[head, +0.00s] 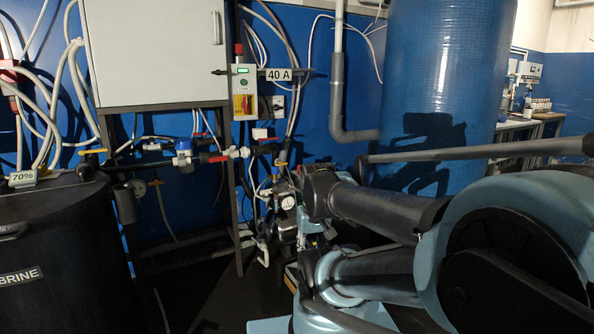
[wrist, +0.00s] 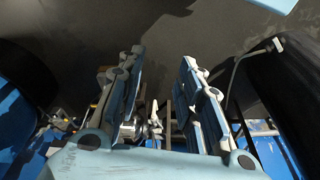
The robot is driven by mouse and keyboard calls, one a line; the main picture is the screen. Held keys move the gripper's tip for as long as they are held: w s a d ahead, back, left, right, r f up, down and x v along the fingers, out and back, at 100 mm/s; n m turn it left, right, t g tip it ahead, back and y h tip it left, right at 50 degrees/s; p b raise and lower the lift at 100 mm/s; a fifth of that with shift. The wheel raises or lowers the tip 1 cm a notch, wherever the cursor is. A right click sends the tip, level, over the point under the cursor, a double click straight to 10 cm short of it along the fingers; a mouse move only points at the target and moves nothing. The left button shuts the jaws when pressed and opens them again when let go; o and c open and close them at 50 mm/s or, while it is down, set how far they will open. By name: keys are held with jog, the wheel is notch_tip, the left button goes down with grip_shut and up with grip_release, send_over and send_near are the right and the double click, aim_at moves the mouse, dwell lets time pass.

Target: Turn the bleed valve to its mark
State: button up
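My gripper (wrist: 162,58) shows in the wrist view as two pale blue fingers, parted, with nothing between their tips. Pipework (wrist: 140,128) shows small beyond the gap, too unclear to name. In the head view my arm reaches in from the right and hides much of the pipework in the middle. I cannot tell which fitting is the bleed valve. No target mark is legible.
A blue tank (head: 440,70) stands at right.

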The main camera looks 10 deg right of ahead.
jog(key=shift+s+d, duration=0.3)
jog(key=shift+s, duration=0.2)
jog(key=shift+o, duration=1.4)
jog(key=o, duration=0.8)
jog(key=shift+a+r+m, duration=0.25)
jog(key=shift+r+m, duration=0.05)
jog(key=shift+r, duration=0.25)
jog(key=shift+c, duration=0.2)
jog(key=w+a+r+m+t+y, duration=0.25)
jog(key=w+m, duration=0.25)
jog(key=w, duration=0.6)
jog(key=w+a+r+m+t+y, duration=0.2)
jog(key=w+r+m, duration=0.2)
jog(key=w, duration=0.8)
jog(key=w+a+r+m+t+y, duration=0.25)
jog(key=w+m, duration=0.25)
jog(key=w, duration=0.6)
jog(key=m+t+h, duration=0.2)
jog(key=m+t, duration=0.6)
jog(key=m, duration=1)
send_near(282, 164)
jog(key=x, duration=1.1)
jog(key=shift+w, duration=0.1)
